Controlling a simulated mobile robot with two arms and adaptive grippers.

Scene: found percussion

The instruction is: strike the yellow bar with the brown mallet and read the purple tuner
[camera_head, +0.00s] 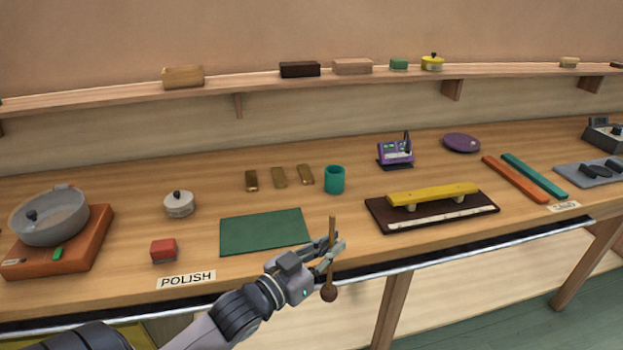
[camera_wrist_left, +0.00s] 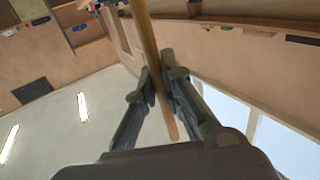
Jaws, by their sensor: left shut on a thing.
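My left gripper (camera_head: 328,258) is shut on the handle of the brown mallet (camera_head: 329,291). The mallet is upright with its round head down, in front of the bench edge. The handle (camera_wrist_left: 150,50) also shows between the fingers of my left gripper (camera_wrist_left: 159,88) in the left wrist view; the head is out of that view. The yellow bar (camera_head: 432,194) rests on light supports on a dark brown base to the right of the gripper, apart from the mallet. The purple tuner (camera_head: 396,152) stands on the bench behind the bar. Its reading is too small to tell. My right gripper is not in view.
A green mat (camera_head: 264,231) and a teal cup (camera_head: 335,180) lie left of the bar. Orange (camera_head: 515,179) and teal (camera_head: 533,176) bars lie to its right. A grey pan (camera_head: 48,217) stands at far left. A shelf (camera_head: 237,91) runs along the wall.

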